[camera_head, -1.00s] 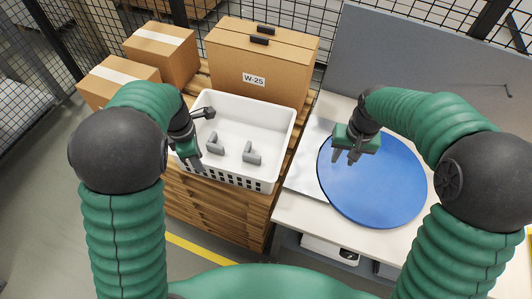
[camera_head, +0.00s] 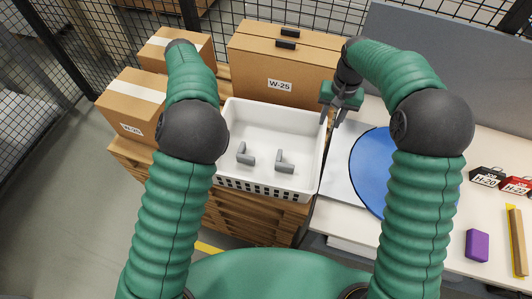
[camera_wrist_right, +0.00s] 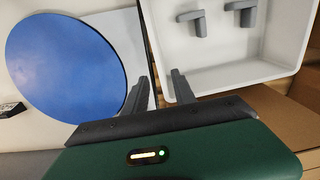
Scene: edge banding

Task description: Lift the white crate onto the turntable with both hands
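The white crate (camera_head: 270,120) sits on the stacked wooden pallets. It holds two grey angled parts (camera_head: 245,155) (camera_head: 284,162). The blue turntable (camera_head: 370,158) lies on the white bench to its right, partly hidden by my right arm. My right gripper (camera_head: 330,121) is open at the crate's right wall, near the back corner. In the right wrist view its fingers (camera_wrist_right: 158,88) are spread, with the crate's wall edge between them in the picture; I cannot tell whether they touch it. My left gripper is hidden behind my left arm in the head view.
A tall W-25 carton (camera_head: 300,65) stands right behind the crate. Smaller cartons (camera_head: 125,100) stand to its left. A grey panel (camera_head: 450,60) backs the bench. A purple block (camera_head: 477,245) and black and red H-labelled items (camera_head: 487,177) lie at the bench's right.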

